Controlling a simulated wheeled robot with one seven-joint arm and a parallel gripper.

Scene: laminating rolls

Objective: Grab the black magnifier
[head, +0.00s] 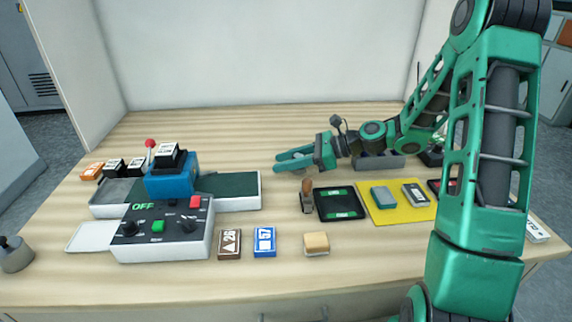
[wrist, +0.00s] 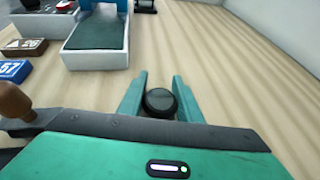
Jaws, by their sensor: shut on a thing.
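My gripper (head: 282,161) reaches over the back middle of the table, pointing left. In the wrist view its two green fingers (wrist: 160,92) stand on either side of a round black magnifier (wrist: 160,102), with its dark top facing up. The fingers are shut on it. In the head view I cannot make out the magnifier at the fingers. Whether it touches the table or hangs above it, I cannot tell.
A blue machine (head: 172,183) and an OFF control box (head: 163,240) stand at left. A wooden-handled tool (head: 307,194), a black pad (head: 338,213) and a yellow mat (head: 379,208) lie in front of my arm. The back middle of the table is clear.

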